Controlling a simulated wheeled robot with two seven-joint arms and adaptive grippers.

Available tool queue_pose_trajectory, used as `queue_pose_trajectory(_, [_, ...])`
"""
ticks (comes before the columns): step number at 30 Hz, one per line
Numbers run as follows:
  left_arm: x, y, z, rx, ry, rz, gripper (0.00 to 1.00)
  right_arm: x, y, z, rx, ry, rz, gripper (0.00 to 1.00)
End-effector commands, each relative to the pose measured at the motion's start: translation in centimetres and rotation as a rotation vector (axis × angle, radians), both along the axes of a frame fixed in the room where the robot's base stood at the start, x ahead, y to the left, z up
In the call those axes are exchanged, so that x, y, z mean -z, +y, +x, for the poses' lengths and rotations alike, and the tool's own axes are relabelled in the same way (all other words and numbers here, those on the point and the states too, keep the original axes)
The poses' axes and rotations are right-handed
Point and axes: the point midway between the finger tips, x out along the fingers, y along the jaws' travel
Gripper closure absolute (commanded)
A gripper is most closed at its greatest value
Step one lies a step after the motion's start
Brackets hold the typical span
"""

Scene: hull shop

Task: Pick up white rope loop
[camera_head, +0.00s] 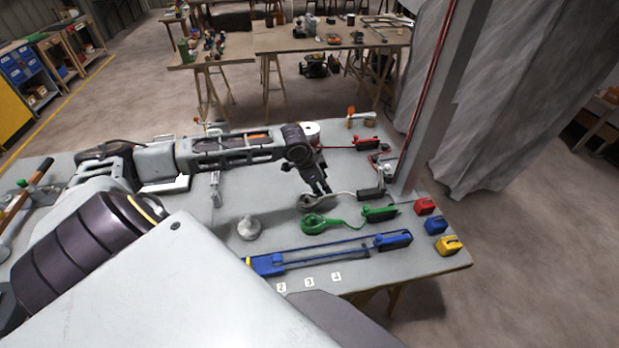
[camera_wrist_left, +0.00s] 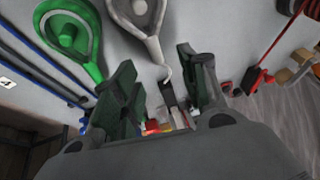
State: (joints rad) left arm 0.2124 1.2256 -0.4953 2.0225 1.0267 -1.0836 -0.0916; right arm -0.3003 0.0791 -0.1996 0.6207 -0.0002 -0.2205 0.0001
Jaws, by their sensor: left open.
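The white rope loop (camera_head: 309,206) looks greyish and lies on the grey table, its tail running right to a dark block (camera_head: 371,194). In the left wrist view the loop (camera_wrist_left: 143,18) is at the top, with its tail leading down between the finger outlines. My left gripper (camera_head: 321,189) is open just above and beside the loop; it also shows in the wrist view (camera_wrist_left: 160,82). Nothing is visibly gripped. I cannot tell the exact height of the fingers over the rope. My right gripper is not in view.
A green loop (camera_head: 318,224) lies just in front of the white one, with a blue rope (camera_head: 330,256) nearer. Red, blue and yellow blocks (camera_head: 424,206) (camera_head: 435,225) (camera_head: 448,246) line the right edge. A post (camera_head: 438,95) rises behind. A grey knob (camera_head: 249,228) stands left.

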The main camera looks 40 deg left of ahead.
Motion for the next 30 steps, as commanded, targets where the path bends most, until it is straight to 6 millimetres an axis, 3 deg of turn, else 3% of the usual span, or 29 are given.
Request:
queue_pose_trajectory(9, [2.0,-0.3,0.9,0.000,-0.001,0.000,0.57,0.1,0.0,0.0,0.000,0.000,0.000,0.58])
queue_pose_trajectory(23, [2.3,-0.3,1.0,0.000,-0.001,0.001,0.57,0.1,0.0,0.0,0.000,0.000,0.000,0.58])
queue_pose_trajectory(30, [3.4,-0.7,1.3,-0.001,0.001,-0.001,0.57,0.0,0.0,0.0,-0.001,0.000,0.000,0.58])
